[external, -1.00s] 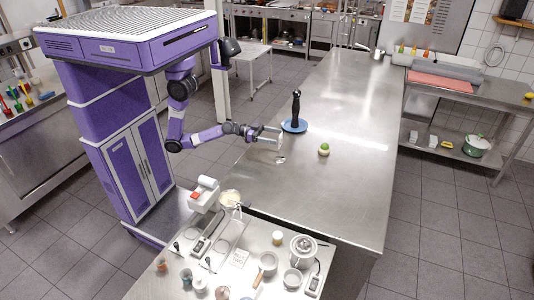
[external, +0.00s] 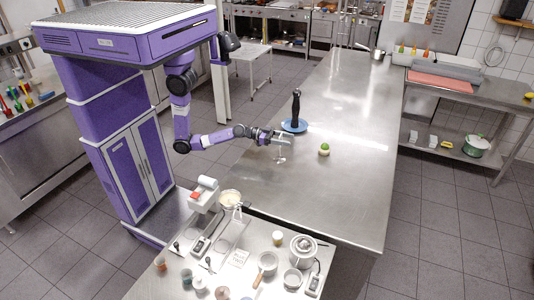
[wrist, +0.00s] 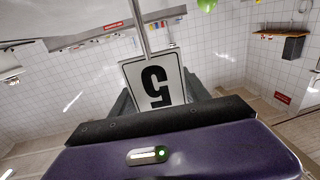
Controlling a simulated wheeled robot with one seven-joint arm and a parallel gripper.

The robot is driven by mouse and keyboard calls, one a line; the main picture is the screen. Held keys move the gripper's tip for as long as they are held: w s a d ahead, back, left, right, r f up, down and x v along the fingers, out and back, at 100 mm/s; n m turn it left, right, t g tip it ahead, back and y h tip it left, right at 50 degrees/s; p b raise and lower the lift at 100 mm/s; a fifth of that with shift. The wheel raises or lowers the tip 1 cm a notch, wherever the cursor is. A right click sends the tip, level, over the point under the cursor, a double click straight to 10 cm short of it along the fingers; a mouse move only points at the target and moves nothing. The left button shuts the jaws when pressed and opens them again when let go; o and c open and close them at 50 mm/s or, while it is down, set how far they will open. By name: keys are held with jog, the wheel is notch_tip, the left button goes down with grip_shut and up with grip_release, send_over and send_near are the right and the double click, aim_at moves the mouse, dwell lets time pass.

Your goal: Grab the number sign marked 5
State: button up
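The number sign (wrist: 150,72) is a white card with a dark border and a black 5, upside down in the wrist view. A thin metal stem runs from it to the top of that view. In the external view its small stand (external: 280,160) is on the steel table (external: 300,195). My gripper (external: 289,138) is at the sign, above the stand's foot. Its dark fingers are spread apart, one at each side of the card, and look open. The card hides part of them, so contact cannot be made out.
A blue plate (external: 293,126) with a black pepper mill (external: 296,105) stands just behind my gripper. A small round item with a green top (external: 324,149) is to the right. The table's front right is bare. Scales and pots crowd the nearer counter (external: 225,285).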

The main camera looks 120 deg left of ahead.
grip_shut()
jog(key=shift+r, duration=0.1)
